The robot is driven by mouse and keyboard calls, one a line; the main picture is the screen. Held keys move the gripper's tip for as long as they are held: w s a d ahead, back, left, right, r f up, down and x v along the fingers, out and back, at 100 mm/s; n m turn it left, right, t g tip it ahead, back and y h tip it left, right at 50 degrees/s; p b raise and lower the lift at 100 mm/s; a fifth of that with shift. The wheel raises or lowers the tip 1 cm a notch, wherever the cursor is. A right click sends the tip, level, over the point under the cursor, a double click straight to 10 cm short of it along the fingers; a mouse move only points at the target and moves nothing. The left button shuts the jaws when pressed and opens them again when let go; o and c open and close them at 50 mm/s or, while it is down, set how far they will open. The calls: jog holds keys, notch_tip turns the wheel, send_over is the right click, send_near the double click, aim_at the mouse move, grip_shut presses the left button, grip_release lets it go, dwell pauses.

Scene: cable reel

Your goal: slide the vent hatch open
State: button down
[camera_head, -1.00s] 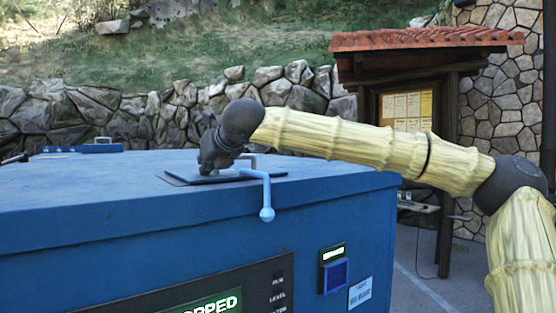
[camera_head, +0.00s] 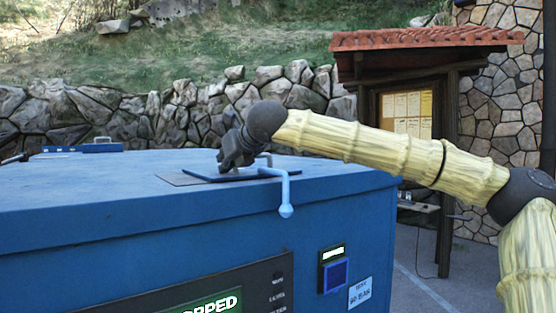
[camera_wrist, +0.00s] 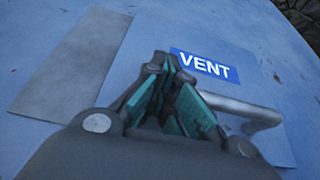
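The vent hatch is a flat blue plate (camera_head: 226,177) on top of a blue cabinet, with a VENT label (camera_wrist: 205,66). A bare grey strip (camera_wrist: 72,62) lies along its left side in the wrist view, and a grey patch (camera_head: 178,179) shows there in the head view. A metal bar handle (camera_wrist: 245,108) stands on the plate. My gripper (camera_wrist: 168,72) has its teal-padded fingers drawn together at the handle's left end; it also shows in the head view (camera_head: 226,165). The handle's left end is hidden behind a finger, so contact is unclear.
Another blue piece with a handle (camera_head: 85,148) lies at the top's far left. A roofed notice board (camera_head: 407,110) stands behind at the right.

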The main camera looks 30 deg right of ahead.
jog(key=shift+w+d, duration=0.15)
jog(key=shift+d, duration=3.7)
jog(key=shift+w+d, duration=0.1)
jog(key=shift+d, duration=3.7)
jog(key=shift+r, duration=0.1)
jog(key=shift+a+r, duration=0.5)
jog(key=shift+r, duration=0.2)
jog(key=shift+a+r, duration=0.5)
jog(key=shift+r, duration=0.2)
jog(key=s+r+b, duration=0.2)
jog(key=s+b, duration=0.2)
jog(key=s, duration=0.8)
jog(key=shift+d, duration=0.2)
